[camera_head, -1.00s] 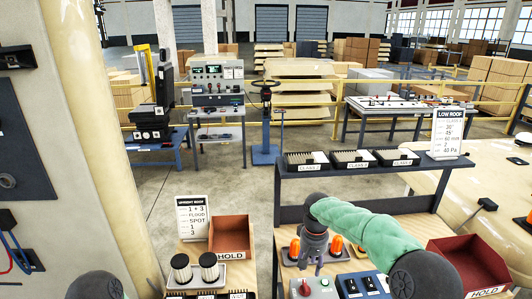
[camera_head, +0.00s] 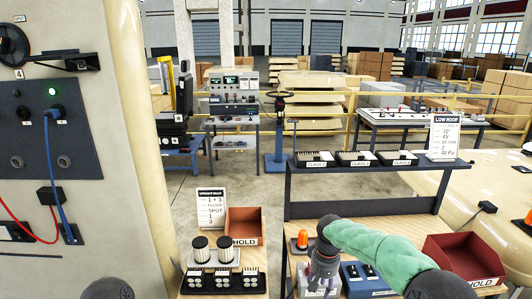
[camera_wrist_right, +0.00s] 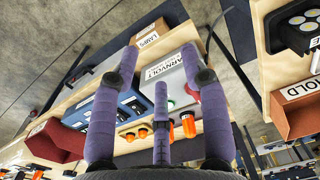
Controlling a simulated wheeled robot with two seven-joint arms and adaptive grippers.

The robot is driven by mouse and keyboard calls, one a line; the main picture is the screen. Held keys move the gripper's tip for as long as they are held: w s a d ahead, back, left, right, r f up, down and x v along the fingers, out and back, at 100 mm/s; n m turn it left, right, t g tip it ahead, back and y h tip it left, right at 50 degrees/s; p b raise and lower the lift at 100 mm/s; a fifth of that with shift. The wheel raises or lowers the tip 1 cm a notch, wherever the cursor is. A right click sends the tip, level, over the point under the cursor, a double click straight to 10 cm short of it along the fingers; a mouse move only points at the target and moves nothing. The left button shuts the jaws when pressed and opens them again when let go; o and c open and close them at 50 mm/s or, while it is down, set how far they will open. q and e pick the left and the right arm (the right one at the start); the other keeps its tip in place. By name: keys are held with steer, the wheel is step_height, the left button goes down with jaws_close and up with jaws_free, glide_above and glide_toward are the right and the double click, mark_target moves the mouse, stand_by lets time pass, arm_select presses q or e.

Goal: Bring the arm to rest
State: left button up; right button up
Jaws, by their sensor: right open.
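My right arm comes in from the lower right in the head view, with a green sleeve. My right gripper (camera_head: 321,283) points down over the front of the right-hand bench. In the right wrist view its spread fingers (camera_wrist_right: 161,66) are open, with nothing between them. Orange beacons (camera_wrist_right: 188,125) show near the fingers. I cannot tell whether the fingers touch anything. My left gripper is out of view; only a dark rounded part of mine shows at lower left.
The bench has a raised shelf (camera_head: 372,170) with several black trays and a LOW ROOF sign (camera_head: 443,138). A red HOLD bin (camera_head: 462,258) stands right of the arm. A brown HOLD bin (camera_head: 245,224) stands left. A wall panel (camera_head: 45,125) with cables fills the left side.

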steer(key=s+a+f+y+b, duration=0.1)
steer(key=s+a+f+b, duration=0.3)
steer(key=f, duration=0.8)
steer(key=s+a+f+y+p, duration=0.1)
steer(key=s+f+y, duration=0.1)
steer(key=s+f, duration=0.65)
steer(key=s+a+f+m+b, duration=0.2)
steer(key=s+f+b, duration=0.1)
steer(key=s+f, duration=1.2)
steer(key=s, duration=0.2)
steer(key=shift+s+m+y, duration=0.3)
steer(key=shift+s+m, duration=0.1)
steer(key=shift+f, duration=0.1)
